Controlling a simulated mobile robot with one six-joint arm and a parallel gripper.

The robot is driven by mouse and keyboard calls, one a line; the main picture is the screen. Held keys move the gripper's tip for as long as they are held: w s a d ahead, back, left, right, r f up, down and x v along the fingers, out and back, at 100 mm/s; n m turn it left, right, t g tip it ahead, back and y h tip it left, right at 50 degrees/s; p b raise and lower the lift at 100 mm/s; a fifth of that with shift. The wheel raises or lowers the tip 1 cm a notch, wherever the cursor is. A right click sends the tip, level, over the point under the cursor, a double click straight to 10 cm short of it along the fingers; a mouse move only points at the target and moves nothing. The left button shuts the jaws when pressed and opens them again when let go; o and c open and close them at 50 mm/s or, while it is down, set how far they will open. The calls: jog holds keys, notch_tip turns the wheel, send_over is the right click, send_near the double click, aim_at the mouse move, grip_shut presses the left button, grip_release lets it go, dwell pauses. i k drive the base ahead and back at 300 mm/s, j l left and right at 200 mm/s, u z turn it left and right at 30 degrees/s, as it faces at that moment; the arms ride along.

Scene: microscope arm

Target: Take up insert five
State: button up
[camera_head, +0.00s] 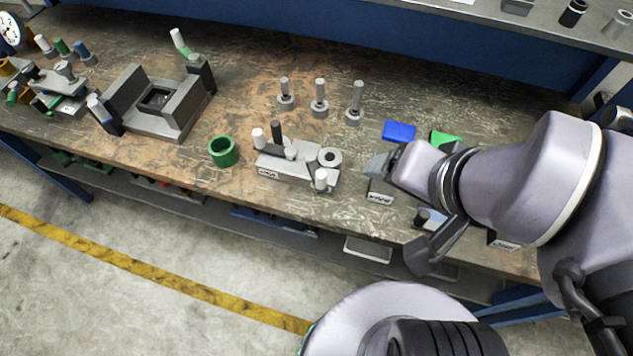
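I cannot tell which piece is insert five; no number that I can read marks it. Three grey upright pieces with round bases stand in a row at mid-bench: a left one (286,101), a middle one (319,107) and a right one (354,114). My gripper (378,166) reaches in from the right, low over a small labelled block (380,191) and right of the grey fixture (290,167). It is apart from the three upright pieces. The arm hides part of the gripper and of the block. I cannot see whether it holds anything.
On the bench (240,105) are a green ring (223,152), a large grey vise-like fixture (155,105), a blue block (399,131) and a green piece (443,139). A dark cylinder (429,217) lies near the front edge. Bare bench lies between the vise-like fixture and the upright pieces.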

aim_at(378, 191)
jog(key=i+j+z, duration=0.1)
jog(key=j+z, duration=0.25)
jog(key=j, duration=0.2)
jog(key=i+j+z, duration=0.1)
jog(key=j+z, duration=0.3)
jog(key=j, duration=0.15)
jog(key=j+z, duration=0.35)
jog(key=j, duration=0.2)
